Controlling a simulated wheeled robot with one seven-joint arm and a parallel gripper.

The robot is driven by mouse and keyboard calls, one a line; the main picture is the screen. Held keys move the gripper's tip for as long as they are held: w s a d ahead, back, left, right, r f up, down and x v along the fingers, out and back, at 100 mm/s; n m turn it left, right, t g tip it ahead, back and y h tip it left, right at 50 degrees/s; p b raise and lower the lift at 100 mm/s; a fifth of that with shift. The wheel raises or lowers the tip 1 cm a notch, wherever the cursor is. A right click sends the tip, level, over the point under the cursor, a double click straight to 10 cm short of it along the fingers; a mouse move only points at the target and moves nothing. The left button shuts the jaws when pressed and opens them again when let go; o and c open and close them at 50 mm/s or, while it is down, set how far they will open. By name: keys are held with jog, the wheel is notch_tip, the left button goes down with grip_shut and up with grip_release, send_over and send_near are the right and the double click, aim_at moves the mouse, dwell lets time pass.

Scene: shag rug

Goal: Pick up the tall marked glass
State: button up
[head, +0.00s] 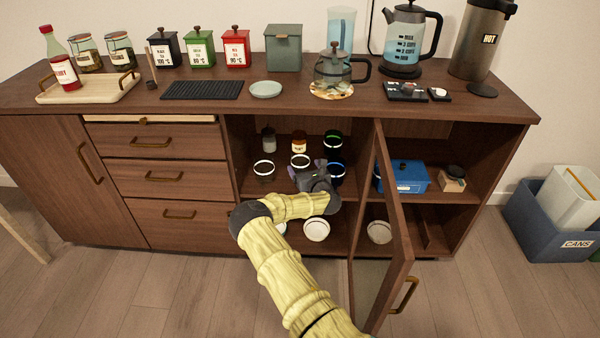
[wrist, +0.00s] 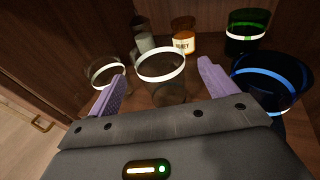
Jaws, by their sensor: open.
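Several glasses with a bright white band at the rim stand on the upper shelf of the open cabinet. A clear banded glass (wrist: 162,88) stands upright between the fingers of my gripper (wrist: 160,72) in the wrist view, with space beside it. It also shows in the head view (head: 300,161). My gripper (head: 306,168) is open and empty at the shelf front. Another clear banded glass (wrist: 104,72) is left of it, a blue one (wrist: 272,82) right, and a green one (wrist: 247,32) behind right. I cannot tell which is tallest; their lower parts are partly hidden.
An amber labelled jar (wrist: 183,36) and a small bottle (wrist: 144,43) stand behind the glasses. The open cabinet door (head: 392,230) stands right of my arm. A blue box (head: 405,176) is right of it. White bowls (head: 317,230) are on the lower shelf.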

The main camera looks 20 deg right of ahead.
aim_at(298, 159)
jog(key=w+b, duration=0.1)
jog(key=w, duration=0.1)
jog(key=w+f, duration=0.1)
jog(key=w, duration=0.1)
jog(key=shift+f+b, duration=0.2)
jog(key=shift+b, duration=0.15)
jog(key=shift+w, duration=0.55)
jog(key=c, duration=1.2)
jog(key=shift+r, duration=0.15)
notch_tip(298, 159, up, 10)
jog(key=p, duration=0.2)
